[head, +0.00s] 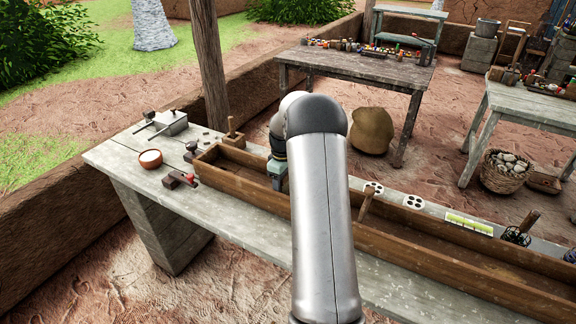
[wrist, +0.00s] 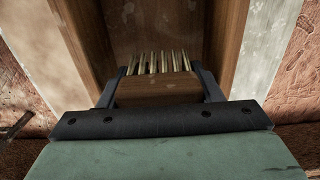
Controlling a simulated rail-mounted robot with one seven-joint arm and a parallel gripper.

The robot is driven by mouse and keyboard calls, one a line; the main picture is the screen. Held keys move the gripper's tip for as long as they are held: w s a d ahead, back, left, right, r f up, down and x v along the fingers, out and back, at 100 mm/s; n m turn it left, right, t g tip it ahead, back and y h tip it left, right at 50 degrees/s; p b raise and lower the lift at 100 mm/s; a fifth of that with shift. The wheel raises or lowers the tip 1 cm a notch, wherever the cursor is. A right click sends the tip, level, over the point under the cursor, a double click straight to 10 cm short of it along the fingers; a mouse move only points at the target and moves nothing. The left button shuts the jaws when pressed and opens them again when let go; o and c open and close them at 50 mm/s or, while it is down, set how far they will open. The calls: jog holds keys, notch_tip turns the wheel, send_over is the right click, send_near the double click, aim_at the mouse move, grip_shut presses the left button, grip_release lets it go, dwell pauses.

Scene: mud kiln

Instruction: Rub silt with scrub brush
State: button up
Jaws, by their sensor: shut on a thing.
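My gripper (wrist: 161,76) is shut on the scrub brush (wrist: 155,90), a brown wooden block with pale bristles pointing away from the wrist. The fingers clasp the block from both sides. The brush is over the floor of a long wooden trough (wrist: 228,40); I cannot tell whether the bristles touch it. In the head view, my gripper (head: 277,172) is over the left part of the trough (head: 240,205), and my arm hides the brush. Faint pale marks show on the trough floor ahead of the bristles; I cannot tell whether they are silt.
The trough stands on a grey table (head: 150,180). A bowl (head: 151,160), a metal box (head: 171,123) and small tools (head: 180,179) lie left of it. An upright wooden handle (head: 367,203) stands in the trough right of my arm. A wooden post (head: 209,60) rises behind the table.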

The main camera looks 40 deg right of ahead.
jog(key=shift+w+a+r, duration=0.15)
jog(key=shift+a+r, duration=0.05)
jog(key=shift+r, duration=0.45)
jog(key=shift+r+p, duration=1.6)
jog(key=shift+r, duration=0.9)
jog(key=shift+d, duration=0.1)
